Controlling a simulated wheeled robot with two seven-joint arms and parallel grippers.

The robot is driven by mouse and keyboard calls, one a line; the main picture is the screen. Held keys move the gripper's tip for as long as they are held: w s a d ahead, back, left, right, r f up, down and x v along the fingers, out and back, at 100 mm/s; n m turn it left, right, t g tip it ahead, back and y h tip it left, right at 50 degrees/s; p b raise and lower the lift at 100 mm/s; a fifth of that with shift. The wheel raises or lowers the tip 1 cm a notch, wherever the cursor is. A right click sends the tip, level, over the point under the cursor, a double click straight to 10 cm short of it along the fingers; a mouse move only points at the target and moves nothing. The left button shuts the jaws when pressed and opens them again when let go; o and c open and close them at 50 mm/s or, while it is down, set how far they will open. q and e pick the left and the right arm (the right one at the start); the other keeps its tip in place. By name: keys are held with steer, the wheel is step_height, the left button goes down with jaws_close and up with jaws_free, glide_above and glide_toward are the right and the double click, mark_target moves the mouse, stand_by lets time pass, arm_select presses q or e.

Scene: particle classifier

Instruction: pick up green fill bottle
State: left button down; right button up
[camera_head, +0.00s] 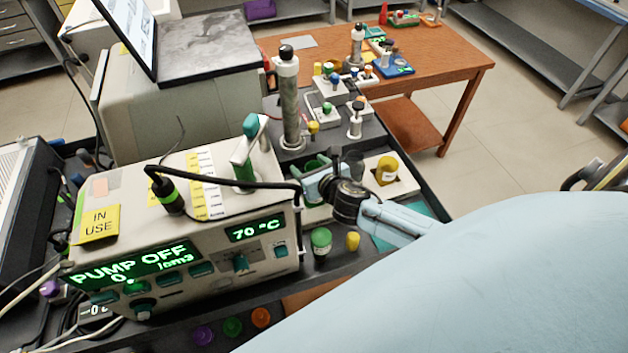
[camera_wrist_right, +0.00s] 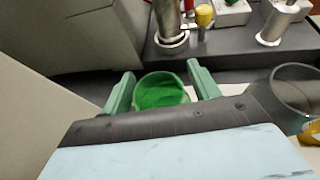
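In the right wrist view, a round container with a bright green top or fill (camera_wrist_right: 161,92) sits between the two green fingers of my right gripper (camera_wrist_right: 163,88). The fingers are spread on either side of it, with narrow gaps; contact is not clear. In the head view my right gripper (camera_head: 316,172) is low over the bench, just right of the white instrument, and the container is mostly hidden there by the gripper and wrist. A separate small bottle with a green lid (camera_head: 321,241) stands in front of the gripper. My left gripper is not in view.
A tall metal cylinder (camera_head: 289,105) stands behind. A small yellow piece (camera_head: 352,241) is in front.

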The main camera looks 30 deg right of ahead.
jaws_close()
